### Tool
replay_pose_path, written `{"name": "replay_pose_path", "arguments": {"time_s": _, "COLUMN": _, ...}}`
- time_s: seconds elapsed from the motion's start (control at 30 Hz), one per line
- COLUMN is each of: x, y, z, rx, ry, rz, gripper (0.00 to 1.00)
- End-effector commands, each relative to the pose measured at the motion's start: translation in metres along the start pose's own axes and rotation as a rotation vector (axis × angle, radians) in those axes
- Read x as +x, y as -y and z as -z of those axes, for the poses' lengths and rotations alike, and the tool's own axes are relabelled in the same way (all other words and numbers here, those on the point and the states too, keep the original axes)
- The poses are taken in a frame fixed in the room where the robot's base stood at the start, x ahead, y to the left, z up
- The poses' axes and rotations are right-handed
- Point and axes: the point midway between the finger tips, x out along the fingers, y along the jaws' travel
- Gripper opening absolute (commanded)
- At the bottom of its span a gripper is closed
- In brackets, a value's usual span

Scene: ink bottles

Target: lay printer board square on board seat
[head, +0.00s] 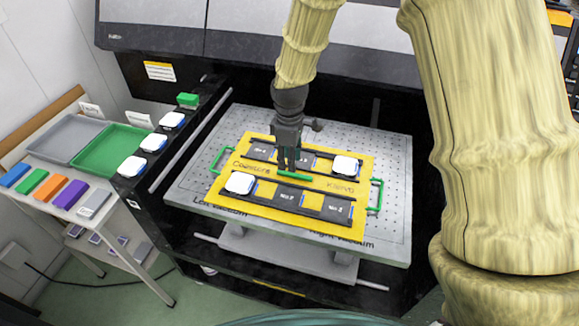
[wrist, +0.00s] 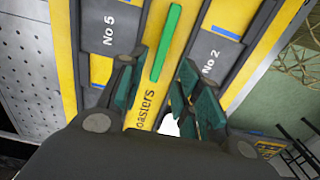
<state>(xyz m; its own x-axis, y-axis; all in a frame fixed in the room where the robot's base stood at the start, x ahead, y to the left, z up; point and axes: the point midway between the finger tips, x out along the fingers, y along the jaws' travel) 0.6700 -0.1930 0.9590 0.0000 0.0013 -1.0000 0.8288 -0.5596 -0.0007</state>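The yellow printer board (head: 220,188) lies on the grey perforated plate (head: 395,160), which I take for the board seat. The board carries dark numbered slots, green end handles and a green middle bar (head: 295,176). Its edges run roughly along the plate's; I cannot tell whether it is exactly square. My gripper (head: 288,165) points down over the board's middle. In the wrist view my gripper (wrist: 163,62) has its fingers apart, with the green bar (wrist: 165,42) showing between and beyond the tips. I see no contact with the bar. The board's underside is hidden.
White pieces sit in two board slots (head: 240,183) (head: 346,166). More white pieces (head: 153,142) and a green block (head: 187,99) stand on the black ledge. A side table at left holds grey and green trays (head: 105,150) and coloured blocks (head: 47,187). The printer housing rises behind.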

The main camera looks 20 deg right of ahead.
Motion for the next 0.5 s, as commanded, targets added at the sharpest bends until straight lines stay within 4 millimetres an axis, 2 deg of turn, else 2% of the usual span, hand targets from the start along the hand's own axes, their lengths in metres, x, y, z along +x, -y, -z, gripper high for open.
{"name": "replay_pose_path", "arguments": {"time_s": 0.3, "x": -0.044, "y": -0.001, "z": 0.0, "rx": 0.001, "ry": -0.002, "rz": -0.003, "gripper": 0.34}}
{"name": "replay_pose_path", "arguments": {"time_s": 0.5, "x": -0.066, "y": 0.0, "z": 0.0, "rx": 0.0, "ry": -0.001, "rz": -0.001, "gripper": 0.34}}
